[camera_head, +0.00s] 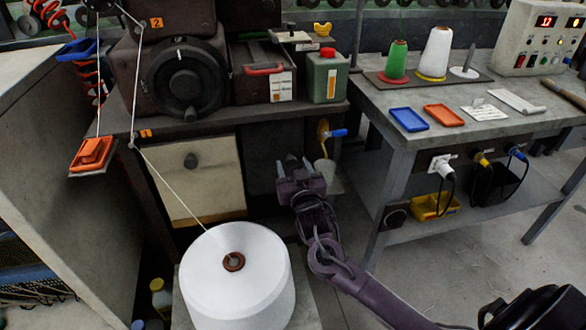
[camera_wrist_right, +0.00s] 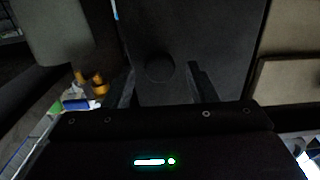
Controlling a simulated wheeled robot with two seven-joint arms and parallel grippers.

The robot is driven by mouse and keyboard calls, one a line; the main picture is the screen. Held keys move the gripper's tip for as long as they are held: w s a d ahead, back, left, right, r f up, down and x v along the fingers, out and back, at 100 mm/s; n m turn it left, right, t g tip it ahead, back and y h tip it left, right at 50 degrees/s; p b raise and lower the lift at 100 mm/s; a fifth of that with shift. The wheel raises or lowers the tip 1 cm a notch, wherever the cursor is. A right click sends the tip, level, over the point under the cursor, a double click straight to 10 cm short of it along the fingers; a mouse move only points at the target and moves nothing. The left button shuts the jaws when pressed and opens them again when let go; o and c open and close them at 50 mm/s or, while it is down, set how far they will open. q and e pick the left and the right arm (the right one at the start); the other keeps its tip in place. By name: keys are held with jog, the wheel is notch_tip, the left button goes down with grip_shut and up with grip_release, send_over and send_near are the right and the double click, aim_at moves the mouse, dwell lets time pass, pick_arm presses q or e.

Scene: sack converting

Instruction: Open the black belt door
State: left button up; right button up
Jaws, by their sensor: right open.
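The black belt door (camera_head: 262,150) is a dark flat panel under the left bench, right of a cream door. It looks shut. My right gripper (camera_head: 293,166) is in front of its lower part, fingers pointing at it. In the right wrist view the dark door (camera_wrist_right: 190,25) fills the middle, with a round black knob (camera_wrist_right: 160,67). The open fingers of the right gripper (camera_wrist_right: 161,75) stand on either side of the knob in that picture. I cannot tell whether they touch it. In the head view the gripper hides the knob. My left gripper is not in view.
The cream door (camera_head: 200,190) with its dark knob is left of the black door. A large white thread cone (camera_head: 255,275) stands in front, its thread running up. A blue-handled tap (camera_head: 336,133) is right of my gripper. The right bench (camera_head: 395,150) stands beyond; open floor lies right.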

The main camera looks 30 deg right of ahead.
grip_shut()
dwell(0.4)
